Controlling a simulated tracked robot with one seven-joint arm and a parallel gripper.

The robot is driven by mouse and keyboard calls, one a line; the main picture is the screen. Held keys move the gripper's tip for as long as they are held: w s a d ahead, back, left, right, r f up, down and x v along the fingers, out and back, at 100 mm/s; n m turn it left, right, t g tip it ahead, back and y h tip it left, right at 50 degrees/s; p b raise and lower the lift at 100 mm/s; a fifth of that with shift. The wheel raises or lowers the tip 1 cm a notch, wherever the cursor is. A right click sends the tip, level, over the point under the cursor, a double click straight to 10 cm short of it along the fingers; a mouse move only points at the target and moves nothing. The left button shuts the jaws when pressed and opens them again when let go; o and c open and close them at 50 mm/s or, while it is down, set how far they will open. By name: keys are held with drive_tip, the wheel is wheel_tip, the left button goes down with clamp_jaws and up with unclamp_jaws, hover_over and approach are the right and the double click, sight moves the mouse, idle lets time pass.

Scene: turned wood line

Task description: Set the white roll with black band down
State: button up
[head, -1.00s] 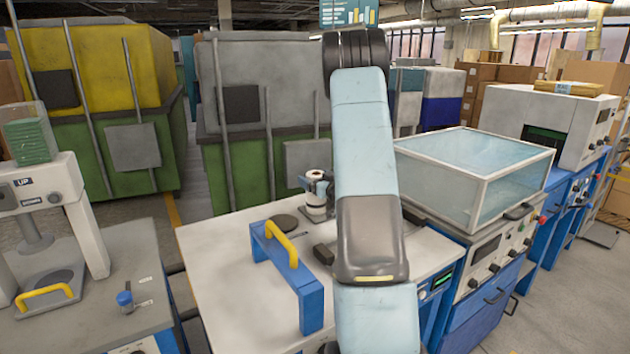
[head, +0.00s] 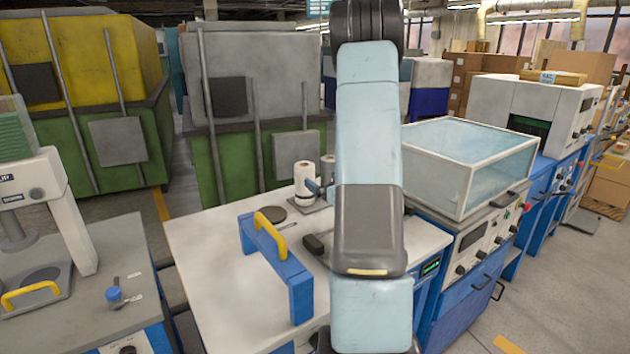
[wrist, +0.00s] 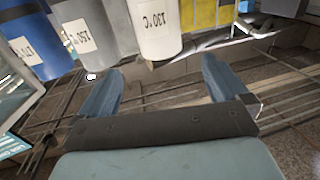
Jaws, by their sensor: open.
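A white roll (head: 303,180) with a dark mark low on its side stands upright near the back of the pale worktop (head: 205,262) in the head view. A second pale upright roll (head: 327,168) shows beside it, partly hidden by my arm. In the head view my arm hides most of that area.
A blue bracket with a yellow handle (head: 270,232) stands on the worktop's left half, near a dark disc (head: 270,214) and a small black block (head: 316,244). A clear-lidded box (head: 468,165) is right. Large labelled cylinders (wrist: 155,30) show beyond the fingers in the wrist view.

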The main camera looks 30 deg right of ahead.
drive_tip(key=s+a+r+m+g+h, duration=0.1)
drive_tip(key=s+a+r+g+h, duration=0.15)
drive_tip(key=a+r, duration=0.4)
drive_tip(key=s+a+r+g+h, duration=0.1)
drive_tip(key=a+r+g, duration=0.2)
drive_tip(key=a+r, duration=0.35)
drive_tip(key=s+a+r+g+y, duration=0.1)
drive_tip(key=s+a+r+g, duration=0.1)
drive_tip(key=s+a, duration=0.6)
drive_tip(key=s+a+r+n+g+y, duration=0.1)
drive_tip(key=s+a+g, duration=0.4)
drive_tip(key=s, duration=1.2)
drive_tip(key=a+r+y, duration=0.1)
drive_tip(key=a, duration=0.3)
drive_tip(key=shift+s+a, duration=0.15)
drive_tip(key=shift+a, duration=0.15)
